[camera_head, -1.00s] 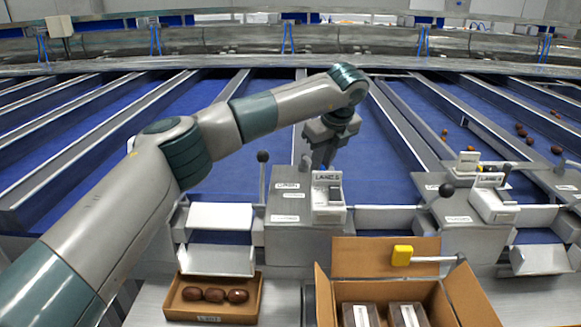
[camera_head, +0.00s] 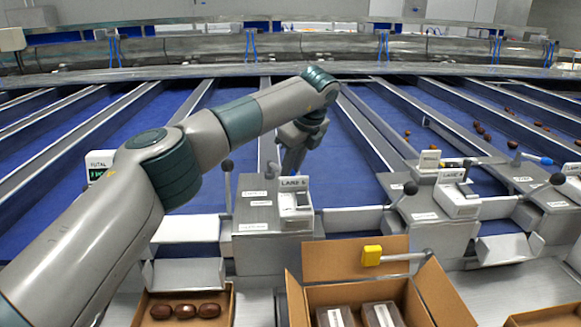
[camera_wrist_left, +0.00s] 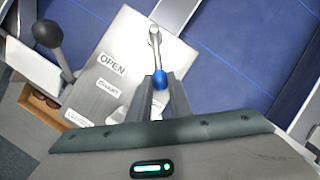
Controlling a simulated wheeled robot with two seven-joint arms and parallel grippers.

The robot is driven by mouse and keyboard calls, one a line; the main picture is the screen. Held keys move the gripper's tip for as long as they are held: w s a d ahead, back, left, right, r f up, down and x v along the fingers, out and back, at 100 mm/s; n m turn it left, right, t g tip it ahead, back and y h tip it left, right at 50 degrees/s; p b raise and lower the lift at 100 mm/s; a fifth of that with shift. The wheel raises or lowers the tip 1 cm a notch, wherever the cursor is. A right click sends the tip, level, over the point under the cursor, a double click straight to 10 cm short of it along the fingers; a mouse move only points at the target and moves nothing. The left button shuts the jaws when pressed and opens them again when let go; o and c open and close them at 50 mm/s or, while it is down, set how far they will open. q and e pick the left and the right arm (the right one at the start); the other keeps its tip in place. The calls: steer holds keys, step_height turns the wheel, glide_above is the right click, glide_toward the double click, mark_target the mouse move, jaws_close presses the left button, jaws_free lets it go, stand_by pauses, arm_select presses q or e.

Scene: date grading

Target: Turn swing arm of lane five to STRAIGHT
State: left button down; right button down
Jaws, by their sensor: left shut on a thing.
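The lane five box (camera_head: 262,240) is grey metal with a white unit marked LANE 5 (camera_head: 295,206). In the left wrist view its top plate (camera_wrist_left: 112,62) has an OPEN label and other labels hard to read. A swing arm (camera_wrist_left: 154,42), a short metal rod with a blue knob (camera_wrist_left: 160,79), is on this plate. My left gripper (camera_wrist_left: 161,88) is shut on the blue knob, a finger on each side. In the head view the left gripper (camera_head: 291,165) is behind the LANE 5 unit, which hides its fingertips and the knob. My right gripper is not in view.
A lever with a black ball (camera_head: 227,165) stands left of the plate. A lane box (camera_head: 437,222) with its own black-ball lever is to the right. In front are an open carton (camera_head: 312,292) and a tray of dates (camera_head: 140,312). Blue lanes lie behind.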

arm_select(q)
steer(key=c, duration=1.6)
jaws_free()
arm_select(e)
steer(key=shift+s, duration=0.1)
arm_select(q)
steer(key=shift+r, duration=0.15)
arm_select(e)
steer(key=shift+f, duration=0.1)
